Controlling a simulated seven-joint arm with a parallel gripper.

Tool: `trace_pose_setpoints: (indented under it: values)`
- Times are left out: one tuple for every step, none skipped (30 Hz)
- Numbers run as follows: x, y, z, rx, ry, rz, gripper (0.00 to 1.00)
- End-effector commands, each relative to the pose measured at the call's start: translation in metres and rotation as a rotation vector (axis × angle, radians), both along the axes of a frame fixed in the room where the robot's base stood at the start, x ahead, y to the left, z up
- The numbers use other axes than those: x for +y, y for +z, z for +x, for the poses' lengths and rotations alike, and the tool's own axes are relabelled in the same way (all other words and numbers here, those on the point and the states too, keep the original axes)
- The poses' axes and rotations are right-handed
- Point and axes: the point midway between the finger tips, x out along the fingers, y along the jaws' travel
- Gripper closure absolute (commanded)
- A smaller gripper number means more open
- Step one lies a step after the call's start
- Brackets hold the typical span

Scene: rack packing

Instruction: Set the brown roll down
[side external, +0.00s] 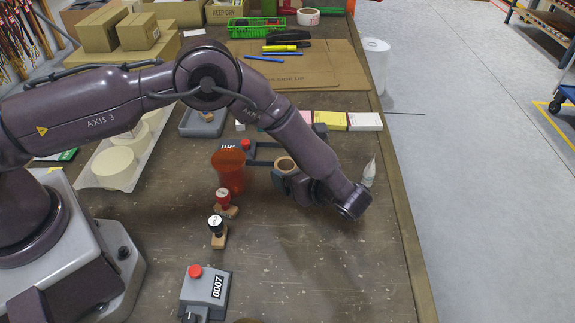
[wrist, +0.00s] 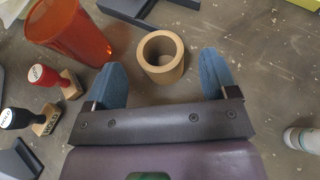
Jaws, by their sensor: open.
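The brown roll (side external: 286,163) is a short, thick-walled tube. It appears to stand upright on the dark worktable (side external: 330,270), its hollow end facing up. In the wrist view the roll (wrist: 161,60) sits between and slightly beyond my two blue fingers, with a gap on both sides. My gripper (wrist: 163,72) is open and holds nothing. In the side external view my wrist and gripper (side external: 287,182) partly hide the roll's lower part.
A translucent orange cup (side external: 228,172) stands left of the roll. A red-knobbed stamp (side external: 224,202) and a black-knobbed stamp (side external: 217,231) stand nearer. A grey box marked 0007 (side external: 205,289) is at the front. A white bottle (side external: 369,172) stands right, near the table edge.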

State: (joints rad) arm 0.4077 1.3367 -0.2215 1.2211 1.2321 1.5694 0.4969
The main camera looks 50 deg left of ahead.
Motion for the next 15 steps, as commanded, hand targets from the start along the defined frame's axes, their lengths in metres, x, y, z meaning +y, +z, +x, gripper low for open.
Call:
trace_pose_setpoints:
  values:
    - [-0.012, 0.005, -0.002, -0.002, -0.005, -0.001, 0.2]
    - [-0.019, 0.008, -0.002, -0.002, -0.005, 0.0, 0.2]
    - [-0.027, 0.011, -0.004, -0.001, -0.004, -0.001, 0.2]
    - [-0.032, 0.013, -0.005, -0.002, -0.005, -0.001, 0.2]
    - [-0.038, 0.015, -0.006, -0.002, -0.003, 0.0, 0.2]
    - [-0.044, 0.018, -0.007, -0.001, -0.004, -0.001, 0.2]
    - [-0.049, 0.02, -0.008, -0.002, -0.004, 0.0, 0.2]
    - [-0.053, 0.022, -0.008, -0.001, -0.002, 0.0, 0.2]
    - [-0.058, 0.024, -0.009, -0.001, -0.002, 0.0, 0.2]
    - [-0.062, 0.025, -0.01, -0.001, -0.002, 0.0, 0.2]
    - [-0.064, 0.027, -0.01, -0.001, -0.002, 0.0, 0.2]
    - [-0.067, 0.028, -0.011, 0.0, -0.001, 0.001, 0.2]
    - [-0.069, 0.029, -0.011, 0.001, 0.0, 0.001, 0.2]
    - [-0.07, 0.029, -0.011, 0.001, 0.0, 0.001, 0.2]
    - [-0.072, 0.03, -0.012, 0.001, 0.0, 0.001, 0.2]
